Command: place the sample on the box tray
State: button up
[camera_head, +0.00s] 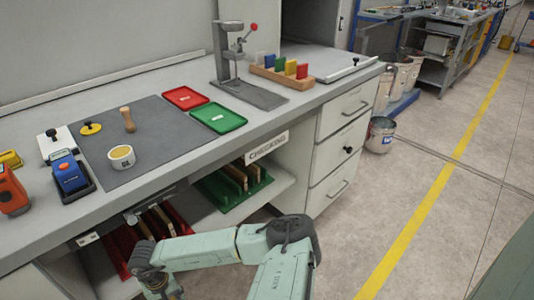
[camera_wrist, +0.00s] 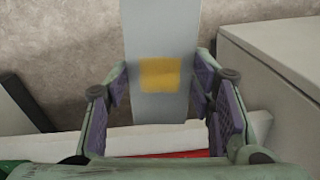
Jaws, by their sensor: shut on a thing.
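The sample is a flat grey panel (camera_wrist: 160,30) with a yellow square on its face. In the wrist view it stands between the purple-padded fingers of my gripper (camera_wrist: 161,85), which is shut on it. In the head view my arm's end is low at the front of the bench, beside the lower shelf; my fingertips and the sample cannot be made out there. Which thing is the box tray is unclear. A red flat tray (camera_head: 185,97) and a green flat tray (camera_head: 219,117) lie on the bench top. A red box (camera_head: 120,245) and a green box (camera_head: 227,198) with upright boards stand on the shelf.
A grey mat (camera_head: 130,165) holds a cup (camera_head: 121,157) and a wooden-handled tool (camera_head: 128,120). A stand (camera_head: 235,70) and a rack of coloured pieces (camera_head: 282,70) are at the back. Drawers (camera_head: 340,150) flank the shelf.

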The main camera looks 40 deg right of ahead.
aim_at(338, 59)
jog(key=l+z, duration=0.1)
jog(key=l, duration=0.6)
jog(key=i+l, duration=0.15)
jog(key=l, duration=0.55)
jog(key=l+z, duration=0.15)
jog(key=l, duration=0.6)
jog(key=i, duration=0.05)
